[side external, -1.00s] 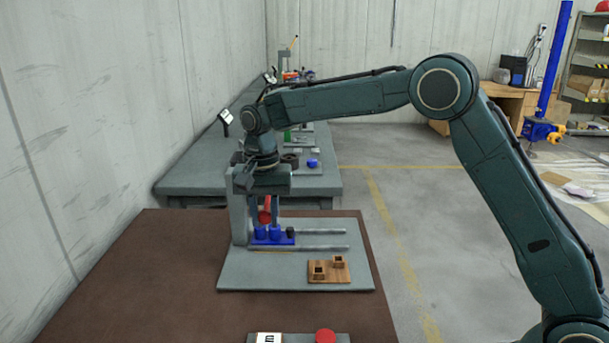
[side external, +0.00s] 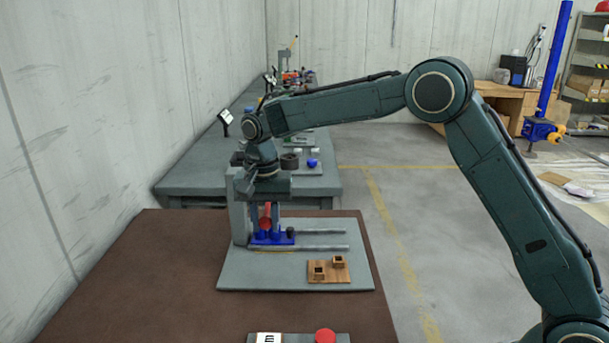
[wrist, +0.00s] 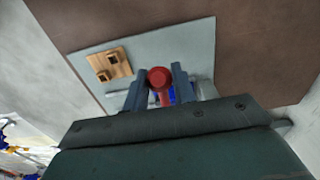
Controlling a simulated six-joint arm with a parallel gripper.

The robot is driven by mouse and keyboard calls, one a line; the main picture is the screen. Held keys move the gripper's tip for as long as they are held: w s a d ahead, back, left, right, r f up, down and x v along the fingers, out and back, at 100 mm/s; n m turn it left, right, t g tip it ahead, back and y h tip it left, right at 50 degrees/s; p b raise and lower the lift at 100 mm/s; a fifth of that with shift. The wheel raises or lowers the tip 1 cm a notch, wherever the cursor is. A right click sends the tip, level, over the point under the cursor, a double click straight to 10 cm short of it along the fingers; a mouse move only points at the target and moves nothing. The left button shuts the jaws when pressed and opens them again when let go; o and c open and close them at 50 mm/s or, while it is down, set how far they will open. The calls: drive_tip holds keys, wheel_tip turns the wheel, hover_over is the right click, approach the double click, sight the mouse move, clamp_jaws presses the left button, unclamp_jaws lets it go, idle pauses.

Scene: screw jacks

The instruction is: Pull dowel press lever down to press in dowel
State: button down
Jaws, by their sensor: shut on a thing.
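The red press lever (side external: 265,215) stands in the dowel press, in front of its grey upright (side external: 239,213). My gripper (side external: 269,216) is over the press and tilted, pointing down. In the wrist view the lever's round red knob (wrist: 159,77) sits between the two fingers of my gripper (wrist: 160,76), which are shut on the lever. The blue press block (side external: 271,238) is below, on two grey rods (side external: 322,231). It shows only partly behind the fingers in the wrist view. I cannot make out the dowel.
A grey base plate (side external: 300,278) carries the press and a wooden block (side external: 328,271) with two small square pieces, to the front right. It lies on a brown table (side external: 130,285). A red button (side external: 326,336) and a white label (side external: 269,338) are at the front edge.

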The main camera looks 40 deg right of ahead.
drive_tip(key=shift+w+d+f, duration=0.1)
drive_tip(key=shift+d+f, duration=0.1)
drive_tip(key=shift+f, duration=0.6)
drive_tip(key=shift+w+d+f, duration=0.2)
drive_tip(key=shift+d+f, duration=0.05)
drive_tip(key=shift+f, duration=0.25)
drive_tip(key=shift+r, duration=0.1)
drive_tip(key=shift+s+a+r, duration=0.1)
drive_tip(key=shift+a+r, duration=0.05)
drive_tip(key=shift+r, duration=0.5)
drive_tip(key=shift+s+a+r, duration=0.1)
drive_tip(key=shift+a+r, duration=0.05)
drive_tip(key=shift+r, duration=0.6)
drive_tip(key=shift+s+a+r, duration=0.1)
drive_tip(key=shift+a+r, duration=0.05)
drive_tip(key=shift+r, duration=1)
